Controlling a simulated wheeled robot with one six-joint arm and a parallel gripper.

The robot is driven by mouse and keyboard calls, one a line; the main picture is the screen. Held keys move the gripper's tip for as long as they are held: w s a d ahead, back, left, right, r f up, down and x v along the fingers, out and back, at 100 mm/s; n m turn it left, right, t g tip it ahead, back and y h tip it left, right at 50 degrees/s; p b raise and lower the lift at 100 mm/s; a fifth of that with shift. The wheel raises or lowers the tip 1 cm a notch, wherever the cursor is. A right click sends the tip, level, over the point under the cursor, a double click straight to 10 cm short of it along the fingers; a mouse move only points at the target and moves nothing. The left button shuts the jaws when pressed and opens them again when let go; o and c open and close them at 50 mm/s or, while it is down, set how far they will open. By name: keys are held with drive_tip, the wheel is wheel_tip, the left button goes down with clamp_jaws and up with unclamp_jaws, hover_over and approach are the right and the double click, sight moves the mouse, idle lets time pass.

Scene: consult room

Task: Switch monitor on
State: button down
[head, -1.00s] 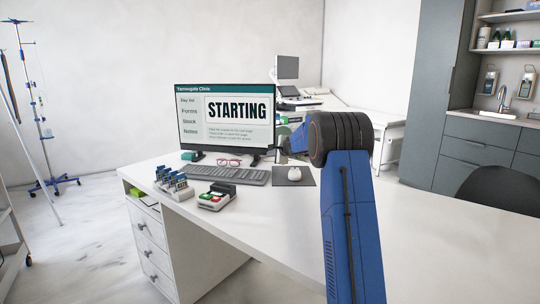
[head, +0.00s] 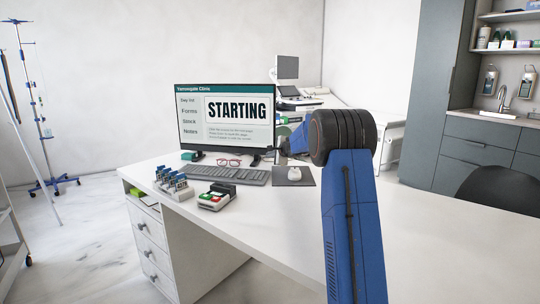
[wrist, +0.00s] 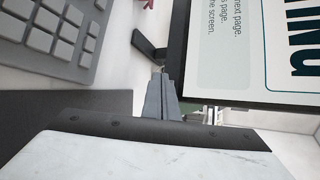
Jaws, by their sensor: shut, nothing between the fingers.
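The monitor (head: 225,118) stands on the desk, and its screen is lit with the word STARTING under a green header. In the wrist view the monitor (wrist: 245,50) shows sideways, its dark lower bezel beside my fingers. My gripper (wrist: 160,74) is shut and empty, its fingertips close to the bezel and a black stand foot. I cannot tell whether they touch the monitor. The power button cannot be made out.
The keyboard (head: 228,175), red glasses (head: 229,162) and a mouse (head: 294,173) on a dark pad (head: 293,182) lie in front of the monitor. The desk's right side (head: 450,208) is clear.

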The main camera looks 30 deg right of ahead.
drive_tip(key=shift+s+a, duration=0.8)
drive_tip(key=shift+s, duration=0.15)
drive_tip(key=shift+s+a, duration=0.75)
drive_tip(key=shift+s, duration=0.2)
